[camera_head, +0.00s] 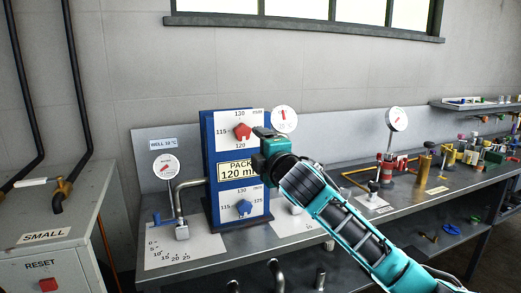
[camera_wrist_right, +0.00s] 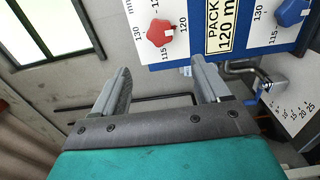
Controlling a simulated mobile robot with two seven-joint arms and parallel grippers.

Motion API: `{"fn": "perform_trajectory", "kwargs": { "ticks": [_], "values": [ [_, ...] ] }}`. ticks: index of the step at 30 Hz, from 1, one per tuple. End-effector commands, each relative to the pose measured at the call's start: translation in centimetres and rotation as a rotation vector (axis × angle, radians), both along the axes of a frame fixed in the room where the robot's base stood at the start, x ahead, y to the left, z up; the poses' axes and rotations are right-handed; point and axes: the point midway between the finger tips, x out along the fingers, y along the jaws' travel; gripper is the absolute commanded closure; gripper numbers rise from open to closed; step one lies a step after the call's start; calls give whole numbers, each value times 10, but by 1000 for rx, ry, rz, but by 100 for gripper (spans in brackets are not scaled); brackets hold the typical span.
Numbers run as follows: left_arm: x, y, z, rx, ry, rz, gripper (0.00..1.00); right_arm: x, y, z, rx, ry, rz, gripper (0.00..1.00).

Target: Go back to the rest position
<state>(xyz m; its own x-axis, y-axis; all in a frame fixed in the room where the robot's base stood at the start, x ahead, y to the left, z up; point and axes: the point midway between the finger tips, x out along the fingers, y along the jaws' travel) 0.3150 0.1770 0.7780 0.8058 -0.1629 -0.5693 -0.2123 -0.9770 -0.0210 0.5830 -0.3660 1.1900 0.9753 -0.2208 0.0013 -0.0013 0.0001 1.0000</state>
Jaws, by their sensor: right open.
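My right gripper (camera_head: 262,134) is in front of the blue panel (camera_head: 211,160), near its upper right edge. In the right wrist view its two fingers (camera_wrist_right: 163,88) stand wide apart with nothing between them. The panel carries a red knob (camera_head: 243,131) on the upper scale, a blue knob (camera_head: 244,207) on the lower scale and a label reading PACK 120 (camera_head: 238,170). The red knob (camera_wrist_right: 160,33) and blue knob (camera_wrist_right: 292,12) also show in the right wrist view, clear of the fingers. My left gripper is not in view.
A grey bench (camera_head: 230,243) runs under the panel, with a bent pipe and blue-handled valve (camera_head: 168,218) at left. Round gauges (camera_head: 284,119) stand behind. Brass fittings and coloured parts (camera_head: 480,150) crowd the right. A SMALL cabinet (camera_head: 50,250) with a red RESET button stands at left.

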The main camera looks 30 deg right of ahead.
Motion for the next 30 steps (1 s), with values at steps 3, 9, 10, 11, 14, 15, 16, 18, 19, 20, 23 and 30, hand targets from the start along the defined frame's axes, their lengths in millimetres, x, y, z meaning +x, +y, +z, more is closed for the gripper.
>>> {"fn": "perform_trajectory", "kwargs": {
  "ticks": [3,9,10,11,14,15,16,18,19,20,23,30],
  "values": [
    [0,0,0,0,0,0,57,0,0,0,0,0,0,25],
    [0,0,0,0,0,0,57,0,1,-4,7,5,3,25],
    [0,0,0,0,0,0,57,0,3,-9,16,10,7,25],
    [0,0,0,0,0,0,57,0,5,-15,30,17,14,25],
    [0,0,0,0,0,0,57,-3,20,-57,120,60,49,25],
    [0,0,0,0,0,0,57,-7,29,-80,176,83,68,25],
    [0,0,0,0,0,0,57,-11,37,-100,224,105,81,25],
    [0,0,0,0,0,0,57,-24,56,-148,352,156,108,25],
    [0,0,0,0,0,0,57,-32,64,-169,411,180,115,25],
    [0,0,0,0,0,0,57,-41,72,-189,471,201,123,25],
    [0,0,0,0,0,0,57,-76,100,-252,678,274,123,25],
    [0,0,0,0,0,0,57,-185,158,-365,1167,410,18,25]
  ]
}}
